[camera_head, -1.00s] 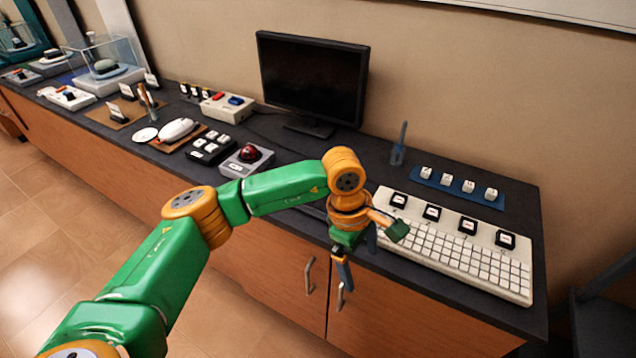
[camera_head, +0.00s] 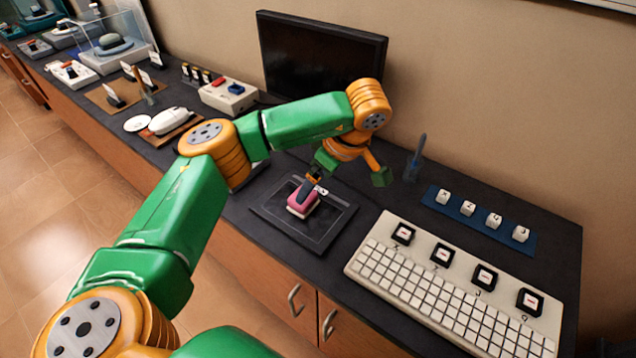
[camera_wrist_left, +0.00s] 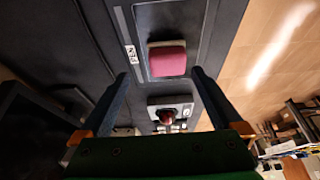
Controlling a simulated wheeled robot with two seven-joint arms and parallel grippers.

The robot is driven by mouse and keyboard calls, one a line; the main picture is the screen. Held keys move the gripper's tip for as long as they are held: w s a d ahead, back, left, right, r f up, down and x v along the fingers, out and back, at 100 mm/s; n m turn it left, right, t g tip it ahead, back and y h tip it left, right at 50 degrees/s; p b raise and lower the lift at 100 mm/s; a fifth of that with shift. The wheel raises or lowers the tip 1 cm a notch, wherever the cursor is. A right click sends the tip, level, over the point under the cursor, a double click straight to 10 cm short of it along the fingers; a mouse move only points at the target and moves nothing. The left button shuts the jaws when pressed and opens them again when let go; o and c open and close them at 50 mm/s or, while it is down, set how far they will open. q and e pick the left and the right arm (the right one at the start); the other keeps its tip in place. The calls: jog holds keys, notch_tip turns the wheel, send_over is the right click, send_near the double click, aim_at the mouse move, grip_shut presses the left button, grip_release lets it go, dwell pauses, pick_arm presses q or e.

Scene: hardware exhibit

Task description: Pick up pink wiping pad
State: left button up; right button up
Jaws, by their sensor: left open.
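The pink wiping pad (camera_head: 303,203) is a small block with a pink top and a pale lower edge. It sits on a black tablet (camera_head: 320,228) on the dark counter. In the left wrist view the pad (camera_wrist_left: 167,60) lies between and just beyond the fingertips of my left gripper (camera_wrist_left: 161,75), which is open. In the head view my left gripper (camera_head: 310,188) points down at the pad, one finger partly covering it. Whether the fingers touch the pad cannot be told. My right gripper is not in view.
A white keyboard (camera_head: 430,295) lies to the right, with loose keys on a blue strip (camera_head: 470,222) behind it. A monitor (camera_head: 318,60) stands at the back. A red trackball (camera_wrist_left: 168,116) is near the tablet. A white mouse (camera_head: 170,121) is to the left.

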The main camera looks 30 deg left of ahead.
pick_arm(q)
jog(key=a+f, duration=0.1)
jog(key=s+a+f+p, duration=0.1)
jog(key=f, duration=0.1)
jog(key=a+f, duration=0.1)
jog(key=f, duration=0.1)
jog(key=shift+s+f, duration=0.15)
jog(key=shift+f, duration=0.05)
jog(key=shift+a+f, duration=0.1)
jog(key=shift+f, duration=0.15)
jog(key=c, duration=1.4)
jog(key=shift+r, duration=0.4)
notch_tip(320, 180, up, 3)
jog(key=shift+b, duration=0.55)
jog(key=s+r+p, duration=0.1)
jog(key=s+r, duration=0.2)
jog(key=s, duration=0.1)
jog(key=s+r+p, duration=0.1)
jog(key=s+r, duration=0.2)
jog(key=s, duration=0.2)
jog(key=s+r+p, duration=0.1)
jog(key=s+r, duration=0.2)
jog(key=s, duration=0.1)
jog(key=shift+s+d+r, duration=0.2)
jog(key=shift+s+d, duration=0.2)
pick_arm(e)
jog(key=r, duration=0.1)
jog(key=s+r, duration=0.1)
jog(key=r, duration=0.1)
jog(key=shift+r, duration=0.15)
